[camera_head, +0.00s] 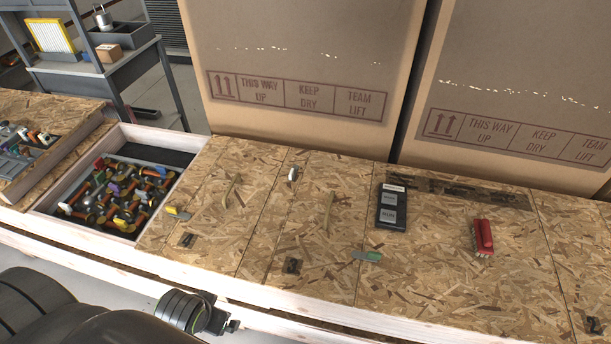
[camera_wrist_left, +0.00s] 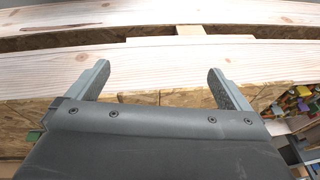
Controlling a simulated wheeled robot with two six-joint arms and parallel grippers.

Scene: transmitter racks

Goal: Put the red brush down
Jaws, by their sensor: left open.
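The red brush (camera_head: 483,236) lies on the chipboard worktop at the right in the head view, with its pale bristles towards the front. No gripper is touching it. My left gripper (camera_wrist_left: 158,78) is open in the left wrist view, with nothing between its two fingers. Pale wooden boards (camera_wrist_left: 100,73) show beyond the fingers. In the head view my left arm is low at the left, in front of the worktop's front edge, well away from the brush. My right gripper is in neither view.
A black device with two grey panels (camera_head: 391,207) lies left of the brush. A sunken bin (camera_head: 62,229) holds several orange-handled items. Large cardboard boxes (camera_head: 290,60) stand behind. Worktop around the brush is clear.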

